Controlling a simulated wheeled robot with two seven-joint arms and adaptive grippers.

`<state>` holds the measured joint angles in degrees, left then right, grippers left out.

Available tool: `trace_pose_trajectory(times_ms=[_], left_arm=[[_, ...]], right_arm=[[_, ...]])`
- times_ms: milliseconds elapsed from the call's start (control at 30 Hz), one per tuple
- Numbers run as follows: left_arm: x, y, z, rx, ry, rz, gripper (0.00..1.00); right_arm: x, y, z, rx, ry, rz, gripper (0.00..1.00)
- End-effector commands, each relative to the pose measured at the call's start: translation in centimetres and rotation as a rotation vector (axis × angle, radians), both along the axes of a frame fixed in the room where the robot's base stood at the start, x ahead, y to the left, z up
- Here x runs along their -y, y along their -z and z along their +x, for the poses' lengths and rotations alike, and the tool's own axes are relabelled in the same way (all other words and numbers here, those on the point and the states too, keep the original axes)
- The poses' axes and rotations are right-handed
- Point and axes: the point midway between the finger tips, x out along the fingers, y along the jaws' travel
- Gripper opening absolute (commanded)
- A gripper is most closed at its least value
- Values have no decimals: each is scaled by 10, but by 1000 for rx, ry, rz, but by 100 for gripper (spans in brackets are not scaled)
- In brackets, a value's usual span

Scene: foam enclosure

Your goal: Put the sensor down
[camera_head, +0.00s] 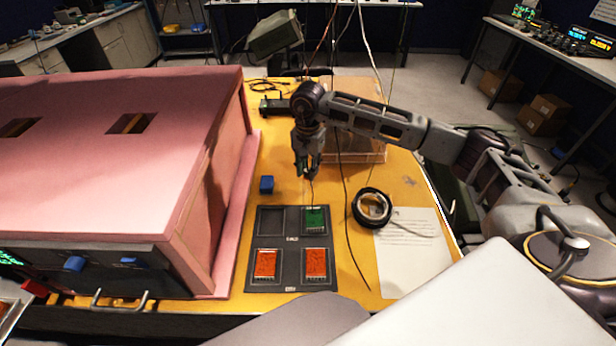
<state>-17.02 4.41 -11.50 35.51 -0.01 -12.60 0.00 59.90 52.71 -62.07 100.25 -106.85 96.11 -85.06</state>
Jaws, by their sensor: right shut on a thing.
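My right gripper (307,168) comes in from the right and points down above the yellow table (400,178). It is shut on a small dark thing, which I take to be the sensor; the fingers mostly hide it. A thin dark cable hangs below the fingertips. The gripper is behind a black tray (291,240) with compartments. The tray's back left compartment is empty. A green board (315,220) lies in the back right one, and orange-red boards (265,264) (316,263) lie in the two front ones. My left gripper is not in view.
A large pink foam enclosure (100,160) fills the left side. A small blue block (266,184) sits left of the gripper. A black cable coil (372,207) and a paper sheet (410,262) lie right of the tray. A clear box (365,148) stands behind my right arm.

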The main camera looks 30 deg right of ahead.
Motion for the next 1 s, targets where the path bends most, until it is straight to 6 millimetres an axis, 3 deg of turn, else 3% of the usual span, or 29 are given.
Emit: trace_pose_trajectory(times_ms=[467,800,1000], left_arm=[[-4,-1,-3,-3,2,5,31],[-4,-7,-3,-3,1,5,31],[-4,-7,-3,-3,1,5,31]], right_arm=[[0,8,0,1,1,1,3],[0,38,0,0,1,0,3],[0,43,0,2,1,0,3]])
